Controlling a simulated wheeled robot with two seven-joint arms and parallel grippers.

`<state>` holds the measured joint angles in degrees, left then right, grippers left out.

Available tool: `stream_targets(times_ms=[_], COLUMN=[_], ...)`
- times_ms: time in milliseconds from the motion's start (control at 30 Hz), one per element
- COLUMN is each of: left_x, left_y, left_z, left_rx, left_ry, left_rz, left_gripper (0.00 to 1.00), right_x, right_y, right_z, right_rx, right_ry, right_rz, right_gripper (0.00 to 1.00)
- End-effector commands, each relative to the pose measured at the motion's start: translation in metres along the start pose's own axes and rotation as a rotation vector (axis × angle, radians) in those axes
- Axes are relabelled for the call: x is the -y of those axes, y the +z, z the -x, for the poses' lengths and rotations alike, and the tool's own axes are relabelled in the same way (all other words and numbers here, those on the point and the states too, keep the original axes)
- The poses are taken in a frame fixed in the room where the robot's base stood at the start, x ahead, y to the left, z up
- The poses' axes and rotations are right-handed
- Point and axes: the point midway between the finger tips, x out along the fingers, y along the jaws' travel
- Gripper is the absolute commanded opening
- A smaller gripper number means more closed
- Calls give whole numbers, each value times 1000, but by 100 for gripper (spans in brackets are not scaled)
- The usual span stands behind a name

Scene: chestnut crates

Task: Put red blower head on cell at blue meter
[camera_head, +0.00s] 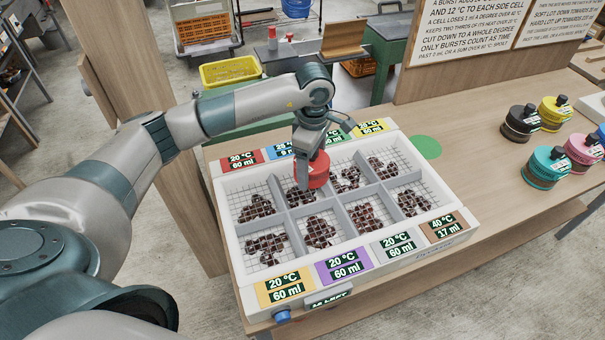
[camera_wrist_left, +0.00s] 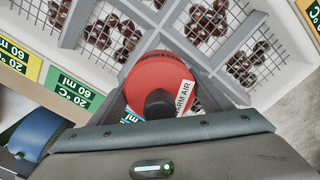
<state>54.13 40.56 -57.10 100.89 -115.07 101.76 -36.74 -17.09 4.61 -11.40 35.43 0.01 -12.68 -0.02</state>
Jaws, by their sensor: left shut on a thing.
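My left gripper (camera_head: 309,165) is shut on the red blower head (camera_head: 319,172), a round head with a black knob. The wrist view also shows the red head (camera_wrist_left: 158,82), with a white "WARM AIR" tag. It is over the back row of the white crate (camera_head: 233,238), near its second cell from the left; I cannot tell whether it touches the grid. The blue meter (camera_head: 280,151) stands on the back rim behind it, partly hidden by my arm, its digits hard to read. Chestnuts lie under wire mesh in the cells. My right gripper is not in view.
Black (camera_head: 519,124), yellow (camera_head: 553,115), turquoise (camera_head: 544,168) and pink (camera_head: 582,153) heads stand at the right. A green disc (camera_head: 426,147) marks bare table beside the crate. A text board (camera_head: 480,35) stands behind. Other meters line the crate's rims.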

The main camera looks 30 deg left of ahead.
Motion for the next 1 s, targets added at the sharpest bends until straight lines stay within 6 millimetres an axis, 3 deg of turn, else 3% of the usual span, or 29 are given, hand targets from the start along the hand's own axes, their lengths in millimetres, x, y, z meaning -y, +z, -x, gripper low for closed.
stream_targets(times_ms=[200, 667, 1000], left_x=[8, 9, 9], left_y=[-20, -21, -21], left_z=[-11, -17, -51], left_rx=[1, 2, 1], left_ry=[1, 0, 0], left_rz=[0, 0, 0], left_gripper=[37, 37, 37], right_x=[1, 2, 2], right_y=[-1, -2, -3], right_z=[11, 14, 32], right_rx=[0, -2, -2], right_ry=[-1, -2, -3], right_rz=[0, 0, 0], right_gripper=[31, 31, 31])
